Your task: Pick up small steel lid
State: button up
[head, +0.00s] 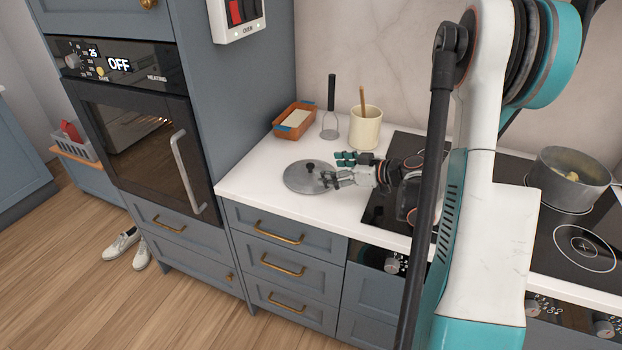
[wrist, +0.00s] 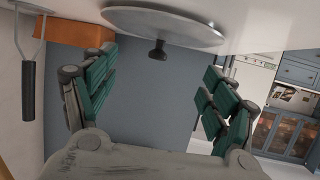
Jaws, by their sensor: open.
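The small steel lid (head: 302,177) lies flat on the white counter (head: 258,190), left of the black hob. It is a round grey disc with a dark knob (head: 310,166) on top. My gripper (head: 335,168) is at the lid's right edge in the head view, with its fingers spread and pointing left toward the knob. In the wrist view, which looks upside down, the lid (wrist: 165,25) is at the top, with its knob (wrist: 158,50) hanging between and beyond the open teal-padded fingers (wrist: 158,95). Nothing is between the fingertips.
Behind the lid stand an orange dish (head: 294,120) with a pale block, a masher (head: 330,110) with a dark handle, and a cream crock (head: 366,127) with a wooden utensil. A steel pot (head: 568,181) is on the hob at right. Counter left of the lid is clear.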

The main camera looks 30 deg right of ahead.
aim_at(312, 165)
jog(key=b+x, duration=0.1)
jog(key=x, duration=0.4)
jog(key=b+x, duration=0.1)
jog(key=x, duration=0.2)
jog(key=shift+w+r+b, duration=0.3)
jog(key=shift+b, duration=0.05)
jog(key=shift+s, duration=0.15)
grip_shut()
